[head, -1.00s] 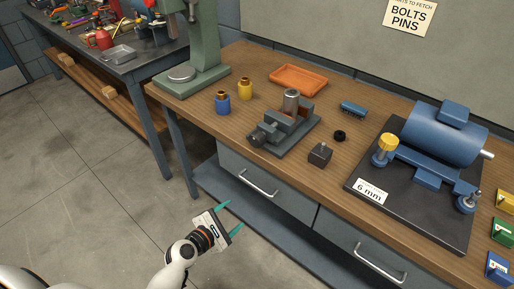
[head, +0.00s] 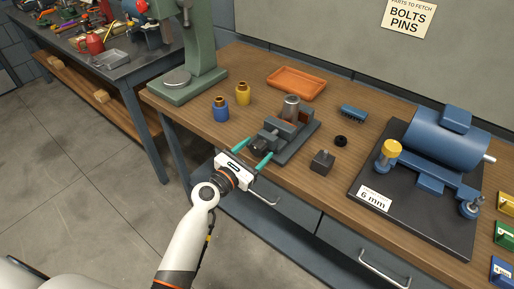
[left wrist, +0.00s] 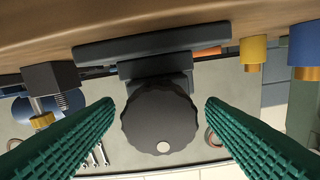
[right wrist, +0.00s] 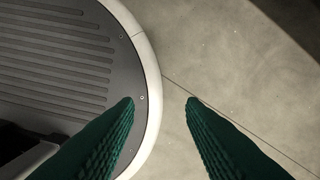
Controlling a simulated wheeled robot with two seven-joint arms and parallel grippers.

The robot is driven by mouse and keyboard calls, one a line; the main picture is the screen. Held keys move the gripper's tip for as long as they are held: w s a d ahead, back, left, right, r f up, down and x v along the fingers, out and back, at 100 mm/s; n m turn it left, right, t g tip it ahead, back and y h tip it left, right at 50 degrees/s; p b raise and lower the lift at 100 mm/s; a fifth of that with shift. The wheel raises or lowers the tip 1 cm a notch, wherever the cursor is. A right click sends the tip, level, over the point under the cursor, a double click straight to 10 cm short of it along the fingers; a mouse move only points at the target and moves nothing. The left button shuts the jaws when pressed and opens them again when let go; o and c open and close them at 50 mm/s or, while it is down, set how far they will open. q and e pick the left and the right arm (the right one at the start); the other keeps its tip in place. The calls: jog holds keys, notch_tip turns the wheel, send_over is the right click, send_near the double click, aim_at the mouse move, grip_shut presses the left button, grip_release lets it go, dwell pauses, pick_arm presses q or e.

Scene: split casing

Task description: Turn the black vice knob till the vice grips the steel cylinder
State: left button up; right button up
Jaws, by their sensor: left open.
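The grey vice (head: 300,143) stands on the wooden bench with the steel cylinder (head: 291,107) upright between its jaws. I cannot tell from here whether the jaws touch the cylinder. The black vice knob (head: 257,144) is at the vice's near left end; in the left wrist view the knob (left wrist: 159,120) is a large scalloped disc with a pale dot low on its face. My left gripper (head: 253,155) is open, its green fingertips on either side of the knob, with gaps showing on both sides. My right gripper (right wrist: 160,102) is open and empty above the floor, seen only in the right wrist view.
A blue bottle (head: 221,109) and a yellow bottle (head: 243,93) stand left of the vice. An orange tray (head: 296,82) lies behind it.

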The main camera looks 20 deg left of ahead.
pick_arm(q)
jog(key=shift+w+d, duration=0.2)
jog(key=shift+w, duration=0.3)
jog(key=c, duration=1)
pick_arm(e)
jog(key=shift+w+a, duration=0.15)
jog(key=shift+a, duration=0.15)
